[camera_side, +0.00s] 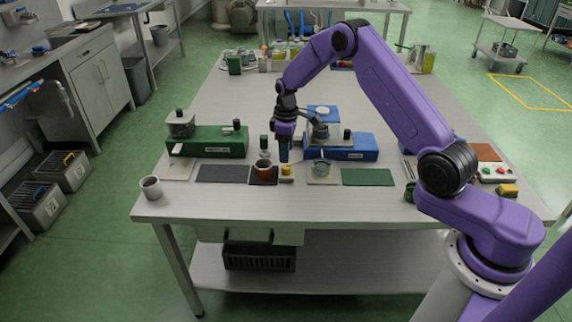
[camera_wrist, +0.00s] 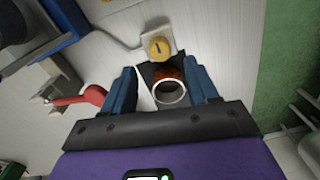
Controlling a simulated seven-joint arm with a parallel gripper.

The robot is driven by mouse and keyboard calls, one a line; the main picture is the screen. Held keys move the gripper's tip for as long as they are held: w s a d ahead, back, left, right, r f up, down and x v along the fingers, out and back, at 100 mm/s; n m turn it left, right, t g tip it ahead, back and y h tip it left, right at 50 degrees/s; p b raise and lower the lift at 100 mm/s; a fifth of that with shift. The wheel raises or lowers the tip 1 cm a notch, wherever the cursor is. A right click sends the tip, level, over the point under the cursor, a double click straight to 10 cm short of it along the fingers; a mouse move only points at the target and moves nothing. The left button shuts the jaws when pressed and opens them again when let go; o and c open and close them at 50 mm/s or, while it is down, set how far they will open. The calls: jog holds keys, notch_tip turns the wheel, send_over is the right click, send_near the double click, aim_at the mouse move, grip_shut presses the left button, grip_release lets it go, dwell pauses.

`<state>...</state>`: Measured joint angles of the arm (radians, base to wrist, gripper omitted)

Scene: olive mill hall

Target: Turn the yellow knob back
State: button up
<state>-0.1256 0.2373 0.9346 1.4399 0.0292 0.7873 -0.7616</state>
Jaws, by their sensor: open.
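The yellow knob (camera_wrist: 158,48) sits on a small pale square plate in the wrist view, just beyond my fingertips, with a short dark mark on its face. It also shows in the side view (camera_side: 286,169), near the front edge of the table. My gripper (camera_wrist: 160,75) is open, its two blue fingers spread with nothing gripped. In the side view my gripper (camera_side: 284,155) points down just above the knob. I see no contact with the knob.
A round cup (camera_wrist: 170,93) on a dark mat appears between my fingers in the wrist view; a brown cup (camera_side: 263,166) stands left of the knob. A glass vessel (camera_side: 321,167) is to the right. Green (camera_side: 218,142) and blue (camera_side: 352,150) machines stand behind.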

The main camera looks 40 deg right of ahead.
aim_at(286, 166)
jog(key=shift+f, duration=3.1)
jog(key=c, duration=1)
